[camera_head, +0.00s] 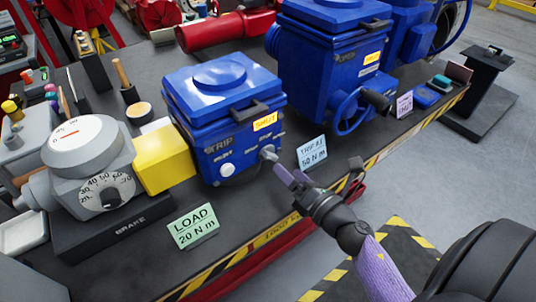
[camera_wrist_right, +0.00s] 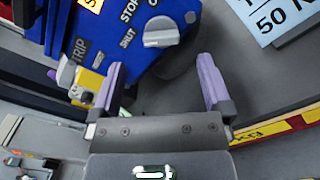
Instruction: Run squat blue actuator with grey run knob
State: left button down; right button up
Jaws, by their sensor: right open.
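The squat blue actuator (camera_head: 225,115) stands on the dark bench, with a yellow label and a white round button on its front. Its grey run knob (camera_head: 268,153) sticks out at the front right. In the right wrist view the grey knob (camera_wrist_right: 162,32) is on the blue face beside the words STOP and SHUT. My right gripper (camera_head: 291,178) is open and empty, just in front of the knob and apart from it. In the right wrist view its purple fingers (camera_wrist_right: 160,82) are spread, with the knob beyond the gap between them. My left gripper is not in view.
A grey brake unit (camera_head: 82,150) with dials is joined by a yellow block (camera_head: 163,160) at the actuator's left. Taller blue actuators (camera_head: 330,60) stand behind right. A green LOAD card (camera_head: 193,226) and a blue torque card (camera_head: 311,152) stand near the bench edge.

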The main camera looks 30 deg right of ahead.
aim_at(274, 158)
jog(key=w, duration=0.6)
jog(key=shift+a, duration=0.2)
jog(key=c, duration=1.3)
jog(key=shift+m, duration=0.3)
jog(key=m+p, duration=0.1)
jog(key=m, duration=0.3)
jog(key=shift+m+p, duration=0.35)
jog(key=shift+m, duration=0.05)
jog(key=shift+d+f+m+p, duration=0.15)
jog(key=shift+m+p, duration=0.3)
jog(key=shift+m, duration=1.15)
jog(key=shift+f+m, duration=0.1)
jog(key=shift+m, duration=0.2)
